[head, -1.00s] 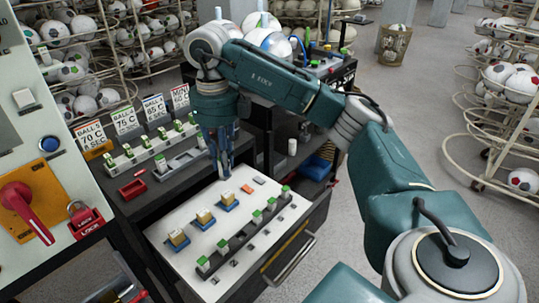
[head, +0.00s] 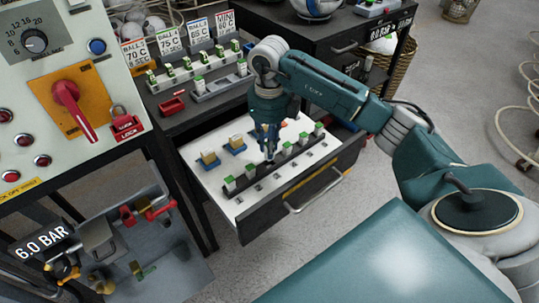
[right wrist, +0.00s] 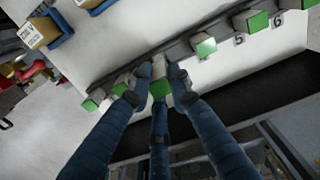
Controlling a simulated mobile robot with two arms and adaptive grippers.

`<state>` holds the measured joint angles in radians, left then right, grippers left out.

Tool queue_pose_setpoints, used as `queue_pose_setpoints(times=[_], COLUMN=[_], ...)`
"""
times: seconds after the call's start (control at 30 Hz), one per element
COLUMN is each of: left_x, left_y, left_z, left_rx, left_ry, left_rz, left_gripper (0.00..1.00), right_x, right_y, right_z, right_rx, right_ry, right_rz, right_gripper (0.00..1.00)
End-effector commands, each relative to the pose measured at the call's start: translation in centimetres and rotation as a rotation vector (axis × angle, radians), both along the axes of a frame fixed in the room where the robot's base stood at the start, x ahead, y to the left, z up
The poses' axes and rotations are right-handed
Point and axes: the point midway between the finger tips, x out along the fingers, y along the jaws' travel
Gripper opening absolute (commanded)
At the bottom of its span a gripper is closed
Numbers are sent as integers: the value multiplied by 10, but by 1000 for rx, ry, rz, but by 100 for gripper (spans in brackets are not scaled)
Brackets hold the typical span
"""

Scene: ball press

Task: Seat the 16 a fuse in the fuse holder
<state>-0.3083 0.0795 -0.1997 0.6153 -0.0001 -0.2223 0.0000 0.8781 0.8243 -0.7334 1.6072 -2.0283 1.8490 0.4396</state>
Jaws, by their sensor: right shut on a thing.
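My right gripper (head: 268,157) points down over a dark rail (head: 271,178) of green-topped white pieces in the open drawer. It is at the gap between the second and third visible pieces from the left. In the right wrist view the gripper (right wrist: 156,82) is shut on a pale piece with a green end (right wrist: 160,88), which I take for the fuse; no rating is readable. My left gripper is out of view.
Beige blocks on blue stands (head: 236,149) sit behind the rail. A control panel (head: 70,75) stands at left; the drawer handle (head: 316,199) juts forward.

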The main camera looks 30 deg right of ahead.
Motion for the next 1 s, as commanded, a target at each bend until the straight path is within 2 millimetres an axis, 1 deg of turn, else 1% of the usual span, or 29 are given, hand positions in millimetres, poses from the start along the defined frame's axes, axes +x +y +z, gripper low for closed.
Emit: queue_pose_setpoints(times=[0.17,0.3,0.37,0.53,0.77,0.8,0.83,0.87,1.0], left_x=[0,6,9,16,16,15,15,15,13], left_y=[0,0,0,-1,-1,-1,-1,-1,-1], left_z=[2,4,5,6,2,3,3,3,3], left_rx=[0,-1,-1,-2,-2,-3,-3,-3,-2], left_ry=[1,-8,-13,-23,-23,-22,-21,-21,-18], left_rz=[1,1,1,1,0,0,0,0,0], left_gripper=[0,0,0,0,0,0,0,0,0], right_x=[-1,-1,-1,0,0,0,0,0,0], right_y=[0,0,0,0,0,0,0,0,0], right_z=[-14,-36,-43,-45,-50,-48,-48,-48,-48], right_rx=[-1,0,0,0,-1,-1,-1,-1,-1], right_ry=[3,4,3,-1,0,0,0,0,1], right_rz=[1,0,0,1,1,1,1,1,1], right_gripper=[0,0,0,0,0,26,32,37,37])
